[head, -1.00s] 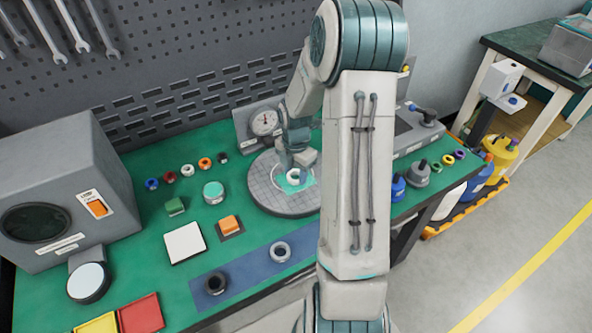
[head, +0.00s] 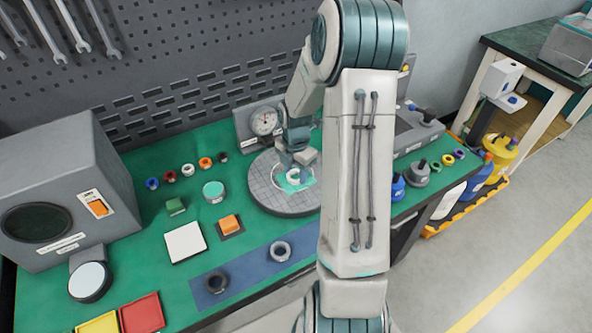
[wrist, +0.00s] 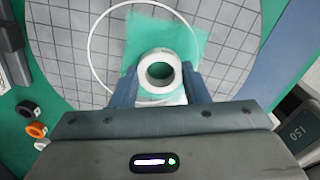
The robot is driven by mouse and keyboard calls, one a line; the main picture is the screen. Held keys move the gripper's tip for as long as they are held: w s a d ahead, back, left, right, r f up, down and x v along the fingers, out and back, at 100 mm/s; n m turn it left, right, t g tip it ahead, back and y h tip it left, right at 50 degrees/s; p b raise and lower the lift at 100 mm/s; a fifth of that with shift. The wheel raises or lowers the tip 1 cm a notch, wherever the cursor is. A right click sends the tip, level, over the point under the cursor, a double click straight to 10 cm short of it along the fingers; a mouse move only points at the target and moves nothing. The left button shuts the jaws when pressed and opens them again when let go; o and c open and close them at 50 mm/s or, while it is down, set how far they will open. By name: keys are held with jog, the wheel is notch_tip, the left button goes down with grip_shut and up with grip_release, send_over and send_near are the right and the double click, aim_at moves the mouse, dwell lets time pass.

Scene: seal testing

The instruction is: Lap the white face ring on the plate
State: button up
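The white face ring (wrist: 144,72) lies flat, bore up, at the lapping plate (wrist: 75,65), over a teal smear (wrist: 190,38). In the head view the ring (head: 293,175) shows near the middle of the round gridded plate (head: 268,198). My gripper (wrist: 160,80) points down at the plate. Its two blue fingers sit on either side of the ring, against its outer wall, so it is shut on the ring. The ring appears to be at the plate's surface; its underside is hidden.
A dial gauge (head: 264,122) stands behind the plate. A teal-topped jar (head: 213,191), an orange block (head: 230,224) and a white square pad (head: 185,242) are to the left. Bottles stand at right.

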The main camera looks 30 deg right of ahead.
jog(key=c, duration=0.4)
jog(key=o, duration=0.3)
jog(key=shift+c, duration=1)
jog(key=shift+r+p, duration=0.6)
jog(key=shift+r, duration=0.05)
